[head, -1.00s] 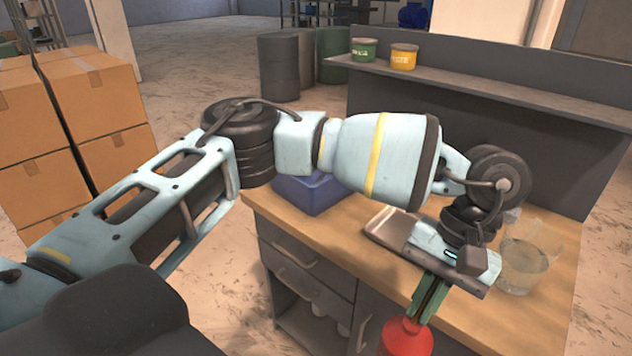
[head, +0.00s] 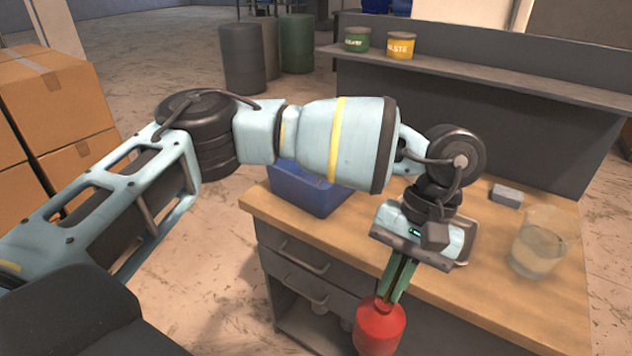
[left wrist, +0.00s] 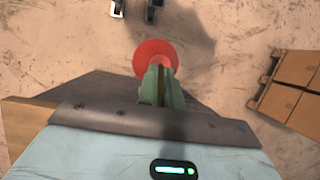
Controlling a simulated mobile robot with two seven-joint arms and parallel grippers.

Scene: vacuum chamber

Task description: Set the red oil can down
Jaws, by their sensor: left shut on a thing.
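The red oil can (head: 380,326) hangs from my left gripper (head: 395,278), whose green fingers are shut on its upper part. The can appears in front of the wooden-topped workbench (head: 300,228), off its front edge, against the drawer fronts. The left wrist view also shows the red can (left wrist: 154,52) beyond the fingers (left wrist: 160,85), with bare floor around it. The fingers hide part of the can. My right gripper is not in view.
Green (head: 357,40) and yellow (head: 400,46) tins stand on the shelf. Cardboard boxes (head: 55,95) are at left.

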